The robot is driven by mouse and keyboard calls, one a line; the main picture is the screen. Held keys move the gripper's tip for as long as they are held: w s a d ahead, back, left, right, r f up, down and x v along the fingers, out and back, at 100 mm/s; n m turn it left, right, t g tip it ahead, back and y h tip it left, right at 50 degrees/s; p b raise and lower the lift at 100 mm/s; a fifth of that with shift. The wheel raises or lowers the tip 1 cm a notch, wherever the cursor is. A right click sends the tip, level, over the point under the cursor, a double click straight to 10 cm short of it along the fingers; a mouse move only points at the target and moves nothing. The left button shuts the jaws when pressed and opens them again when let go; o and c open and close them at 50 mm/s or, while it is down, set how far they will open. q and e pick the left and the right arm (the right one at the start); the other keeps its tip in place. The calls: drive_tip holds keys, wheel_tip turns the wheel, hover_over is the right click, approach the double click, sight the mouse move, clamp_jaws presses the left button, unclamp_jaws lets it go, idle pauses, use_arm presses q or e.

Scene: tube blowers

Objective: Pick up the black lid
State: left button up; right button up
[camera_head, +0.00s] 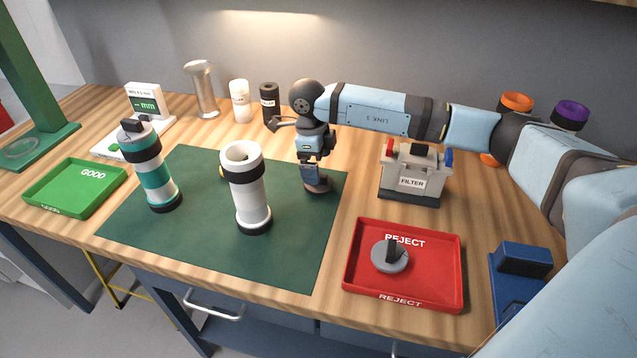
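My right gripper (314,180) points down at the right part of the green mat. A dark rounded piece (320,187) shows at its tip, low over the mat. I cannot tell if this is the black lid or part of the gripper, nor if the fingers are open or shut. A white tube with black end rings (249,193) stands upright and open-topped left of the gripper. A teal-and-white tube (157,178) stands farther left with a dark, knobbed lid (135,132) on top. A grey lid with a black handle (390,255) lies in the red tray. My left gripper is not in view.
The red REJECT tray (453,285) is at front right, the green GOOD tray (55,198) at left. A grey FILTER box (411,185) stands right of my gripper. Black and white bottles (270,103) stand behind. The front middle of the green mat (215,255) is clear.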

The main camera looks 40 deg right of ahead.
drive_tip(key=shift+s+d+f, duration=0.1)
drive_tip(key=shift+s+f, duration=0.1)
drive_tip(key=shift+f, duration=1.25)
drive_tip(key=shift+s+f, duration=0.2)
drive_tip(key=shift+f, duration=1.2)
drive_tip(key=c, duration=0.9)
